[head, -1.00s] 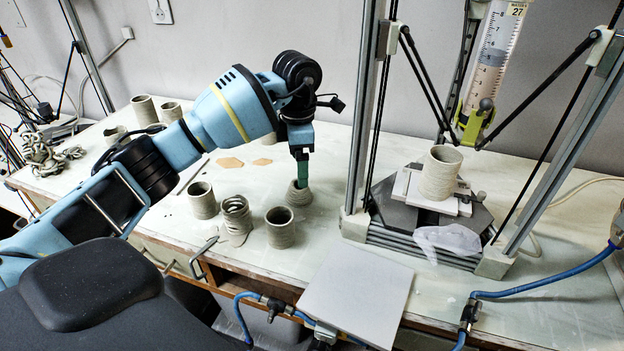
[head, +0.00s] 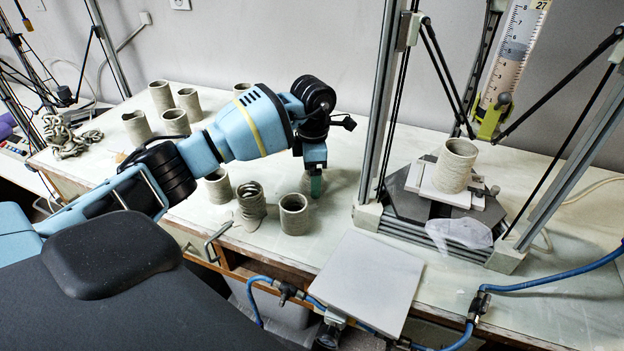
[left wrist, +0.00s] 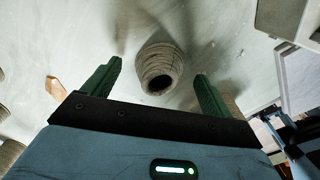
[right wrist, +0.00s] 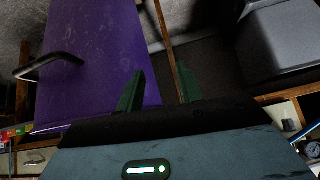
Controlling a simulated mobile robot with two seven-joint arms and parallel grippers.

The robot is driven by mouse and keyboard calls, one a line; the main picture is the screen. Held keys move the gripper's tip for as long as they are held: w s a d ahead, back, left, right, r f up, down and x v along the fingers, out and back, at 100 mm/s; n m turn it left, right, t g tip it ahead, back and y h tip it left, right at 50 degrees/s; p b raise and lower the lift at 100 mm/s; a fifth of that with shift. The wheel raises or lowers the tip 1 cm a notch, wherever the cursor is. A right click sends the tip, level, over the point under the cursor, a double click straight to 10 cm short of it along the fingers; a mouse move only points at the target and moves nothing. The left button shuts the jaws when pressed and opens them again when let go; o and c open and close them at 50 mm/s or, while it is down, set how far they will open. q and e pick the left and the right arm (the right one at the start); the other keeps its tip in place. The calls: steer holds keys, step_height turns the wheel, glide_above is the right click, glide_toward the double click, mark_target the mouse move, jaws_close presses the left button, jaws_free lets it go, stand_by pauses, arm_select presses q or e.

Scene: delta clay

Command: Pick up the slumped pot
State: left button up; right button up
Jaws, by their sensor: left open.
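A short grey clay pot (head: 305,184) with a narrowed, sagging body stands on the table, partly hidden by my left gripper (head: 315,187). It appears to be the slumped pot. In the left wrist view the ridged, tapering pot (left wrist: 158,62) lies between the lines of the two green fingers, with its dark mouth toward the camera. My left gripper (left wrist: 158,82) is open and empty, with gaps on both sides of the pot. My right gripper (right wrist: 162,82) is open and empty, away from the table work.
The printer frame (head: 370,214) with a pot (head: 456,165) stands to the right. A grey board (head: 367,280) lies at the front edge.

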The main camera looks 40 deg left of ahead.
arm_select(q)
steer(key=shift+f, duration=0.45)
steer(key=c, duration=1.1)
step_height(320, 180, up, 9)
steer(key=shift+f, duration=0.2)
steer(key=shift+r, duration=0.75)
